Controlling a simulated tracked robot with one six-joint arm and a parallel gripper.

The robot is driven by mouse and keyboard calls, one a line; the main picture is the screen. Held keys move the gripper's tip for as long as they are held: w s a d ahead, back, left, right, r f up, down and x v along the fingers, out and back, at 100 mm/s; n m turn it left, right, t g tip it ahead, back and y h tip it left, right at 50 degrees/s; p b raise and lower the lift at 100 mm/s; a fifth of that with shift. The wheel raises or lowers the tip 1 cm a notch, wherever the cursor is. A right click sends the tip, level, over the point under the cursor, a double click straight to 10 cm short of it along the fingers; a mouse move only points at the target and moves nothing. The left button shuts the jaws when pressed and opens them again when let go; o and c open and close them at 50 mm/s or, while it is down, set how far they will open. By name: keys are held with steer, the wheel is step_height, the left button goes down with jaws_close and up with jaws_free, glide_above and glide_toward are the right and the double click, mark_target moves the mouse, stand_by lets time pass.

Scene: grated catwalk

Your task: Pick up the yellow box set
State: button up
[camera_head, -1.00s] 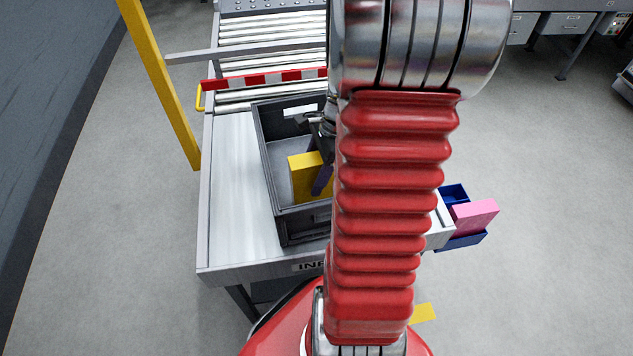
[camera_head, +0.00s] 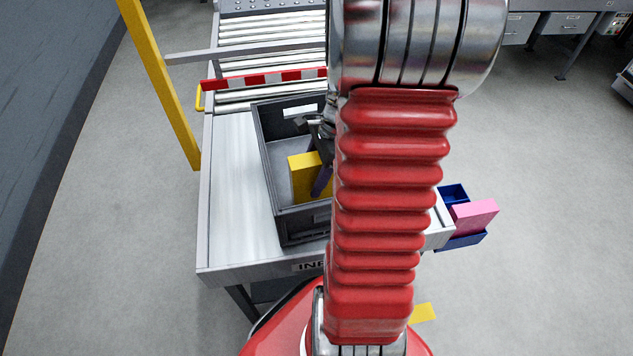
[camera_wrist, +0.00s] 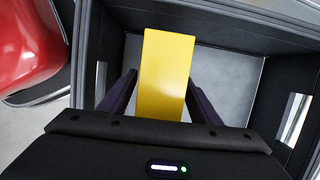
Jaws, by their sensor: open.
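The yellow box (camera_head: 306,177) stands in a dark grey crate (camera_head: 266,160) on the table. In the wrist view the yellow box (camera_wrist: 165,70) lies between the two fingers of my gripper (camera_wrist: 157,92), with a visible gap on each side. My gripper is open and reaches down into the crate. In the head view my gripper (camera_head: 321,172) is partly hidden behind my red arm, with one finger seen beside the box. The right part of the crate is also hidden by my arm.
The crate walls (camera_wrist: 225,22) stand close around my gripper. The light table top (camera_head: 238,190) is bare to the left of the crate. A red-and-white striped bar (camera_head: 265,78) and rollers lie behind. A pink box (camera_head: 473,216) sits in a blue bin (camera_head: 463,240) at the right.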

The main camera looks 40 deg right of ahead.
mark_target(308, 159)
steer(key=shift+f, duration=0.15)
stand_by(0.3)
steer(key=c, duration=1.4)
steer(key=shift+c, duration=0.2)
step_height(308, 159, up, 11)
steer(key=shift+f, duration=0.2)
steer(key=shift+r, duration=0.1)
